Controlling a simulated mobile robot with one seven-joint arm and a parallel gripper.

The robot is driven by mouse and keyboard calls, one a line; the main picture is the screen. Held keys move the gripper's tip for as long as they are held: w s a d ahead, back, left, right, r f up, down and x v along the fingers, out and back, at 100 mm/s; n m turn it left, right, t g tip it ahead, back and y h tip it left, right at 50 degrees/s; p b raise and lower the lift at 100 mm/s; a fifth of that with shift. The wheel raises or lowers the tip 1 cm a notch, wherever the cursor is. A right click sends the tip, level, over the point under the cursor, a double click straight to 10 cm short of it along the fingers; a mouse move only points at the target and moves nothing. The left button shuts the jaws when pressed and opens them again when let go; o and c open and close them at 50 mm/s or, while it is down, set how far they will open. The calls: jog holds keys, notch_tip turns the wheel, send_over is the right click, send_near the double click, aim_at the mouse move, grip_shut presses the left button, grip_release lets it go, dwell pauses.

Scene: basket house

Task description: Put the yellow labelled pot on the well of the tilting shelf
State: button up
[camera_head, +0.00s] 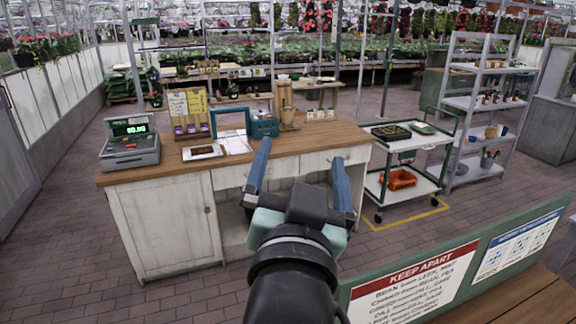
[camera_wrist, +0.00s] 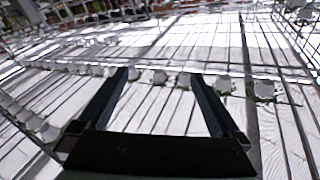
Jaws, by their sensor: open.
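My gripper (camera_head: 302,150) is open and empty, held up in front of the wooden counter (camera_head: 345,134). Both fingers also show in the wrist view (camera_wrist: 158,75), spread apart with nothing between them. I cannot make out a yellow labelled pot for certain in either view. I cannot tell which thing, if any, is the tilting shelf. A grey shelf rack (camera_head: 463,103) at the right holds several small pots on its tiers, too small to read labels.
The counter carries a cash register (camera_head: 130,148), a notice stand (camera_head: 190,128) and a teal device (camera_head: 263,127). A trolley (camera_head: 400,143) with black trays and an orange crate (camera_head: 398,179) stands right of it. A green-framed sign board (camera_head: 440,275) is at front right. Brick floor is clear at left.

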jog(key=s+a+r+n+t, duration=0.1)
jog(key=s+r+n+t, duration=0.1)
jog(key=s+r, duration=0.4)
jog(key=s+r+n+t+y, duration=0.1)
jog(key=s+r+t, duration=0.4)
jog(key=r, duration=0.8)
jog(key=shift+s+a+r+n+t, duration=0.3)
jog(key=shift+s+a+r+n, duration=0.15)
jog(key=shift+n, duration=0.25)
jog(key=shift+f, duration=0.2)
